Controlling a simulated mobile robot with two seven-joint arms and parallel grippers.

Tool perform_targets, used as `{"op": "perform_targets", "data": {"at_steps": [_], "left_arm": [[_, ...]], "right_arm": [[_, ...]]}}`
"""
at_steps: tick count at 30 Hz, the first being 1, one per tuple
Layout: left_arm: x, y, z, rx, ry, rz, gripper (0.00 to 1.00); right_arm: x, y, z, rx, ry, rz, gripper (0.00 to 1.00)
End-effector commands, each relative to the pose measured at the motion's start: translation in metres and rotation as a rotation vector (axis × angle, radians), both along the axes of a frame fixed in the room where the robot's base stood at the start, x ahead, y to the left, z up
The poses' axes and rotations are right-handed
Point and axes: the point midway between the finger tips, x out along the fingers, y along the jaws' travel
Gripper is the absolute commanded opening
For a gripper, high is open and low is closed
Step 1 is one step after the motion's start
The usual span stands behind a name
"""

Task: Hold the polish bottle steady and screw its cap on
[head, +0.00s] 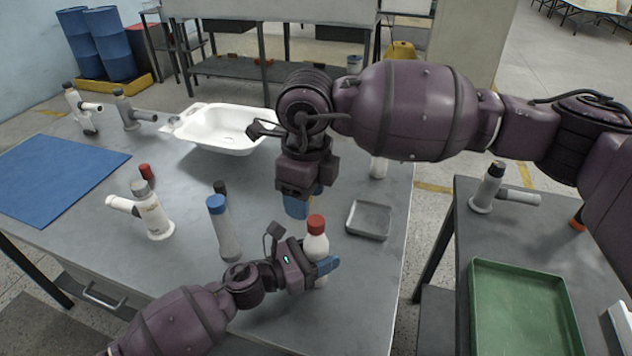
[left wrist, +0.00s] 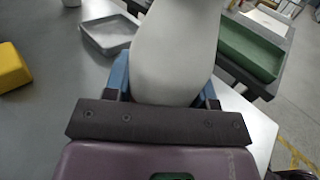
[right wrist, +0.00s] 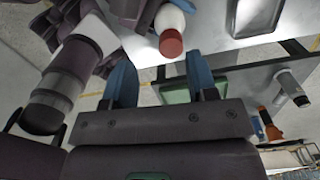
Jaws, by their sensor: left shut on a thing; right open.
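The polish bottle (head: 317,246) is white and stands upright near the front of the grey table, with a red cap (head: 316,224) on its top. I cannot tell how tightly the cap sits. My left gripper (head: 322,268) is shut around the bottle's body, which fills the space between its blue fingers in the left wrist view (left wrist: 168,60). My right gripper (head: 297,207) is open and empty, pointing down behind and left of the bottle, at some distance from the cap. In the right wrist view the red cap (right wrist: 171,43) shows beyond and between the open fingers.
A small grey tray (head: 368,221) lies right of the bottle. A blue-capped bottle (head: 222,225) and a white sprayer-like tool (head: 152,212) stand to the left. A white basin (head: 225,130) is behind. A green tray (head: 520,300) lies on the right table.

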Motion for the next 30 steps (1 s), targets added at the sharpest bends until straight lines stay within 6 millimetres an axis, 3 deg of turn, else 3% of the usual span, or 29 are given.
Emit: {"op": "perform_targets", "data": {"at_steps": [21,30], "left_arm": [[0.000,0.000,0.000,0.000,0.000,0.000,0.00],[0.000,0.000,0.000,0.000,0.000,0.000,0.00]], "right_arm": [[0.003,-0.013,0.015,-0.027,-0.020,1.007,0.53],[0.004,-0.017,0.019,-0.030,-0.020,1.251,0.53]]}}
